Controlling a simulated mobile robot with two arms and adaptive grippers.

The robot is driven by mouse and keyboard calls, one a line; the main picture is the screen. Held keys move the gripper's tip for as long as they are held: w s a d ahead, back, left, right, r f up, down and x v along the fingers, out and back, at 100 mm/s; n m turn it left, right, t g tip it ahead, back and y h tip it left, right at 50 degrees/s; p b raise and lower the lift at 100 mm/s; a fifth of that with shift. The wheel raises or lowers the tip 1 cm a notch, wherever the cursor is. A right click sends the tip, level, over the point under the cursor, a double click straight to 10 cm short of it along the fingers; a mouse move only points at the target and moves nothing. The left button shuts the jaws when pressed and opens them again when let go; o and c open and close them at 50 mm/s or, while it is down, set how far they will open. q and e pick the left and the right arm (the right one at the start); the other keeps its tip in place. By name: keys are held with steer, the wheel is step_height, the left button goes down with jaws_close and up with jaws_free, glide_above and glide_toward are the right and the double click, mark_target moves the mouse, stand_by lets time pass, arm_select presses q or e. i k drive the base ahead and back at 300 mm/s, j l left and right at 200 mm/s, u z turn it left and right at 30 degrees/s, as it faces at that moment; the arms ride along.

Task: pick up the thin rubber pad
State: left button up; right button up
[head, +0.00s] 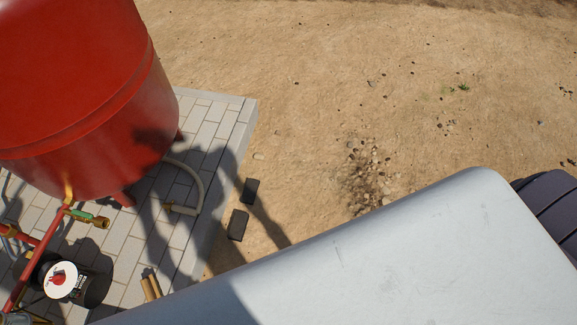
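Two small dark, flat rectangular pieces lie in the head view near the edge of the paving. The farther dark piece (251,191) is on the sandy ground, and the nearer dark piece (237,225) is a little below and left of it. Either could be the thin rubber pad; I cannot tell which from this view. The two lie apart from each other. Neither of my grippers shows in the view.
A red tank (75,90) stands on the light paved slab (222,150) at left, with a pale hose (200,185), red pipes and a black round device (95,285) nearby. A large grey smooth surface (400,265) fills the lower right. Open sand (330,60) lies beyond.

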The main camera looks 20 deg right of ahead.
mark_target(250, 192)
steer(key=z, duration=0.2)
steer(key=l+u, duration=0.1)
steer(key=u, duration=0.35)
steer(key=i+l+u, duration=0.1)
steer(key=u, duration=0.3)
steer(key=l+u, duration=0.15)
steer(key=u, duration=0.3)
steer(key=i+l+u, duration=0.1)
steer(key=u, duration=0.3)
steer(key=l+u, duration=0.15)
steer(key=u, duration=0.3)
steer(key=l+u, duration=0.15)
steer(key=u, duration=0.3)
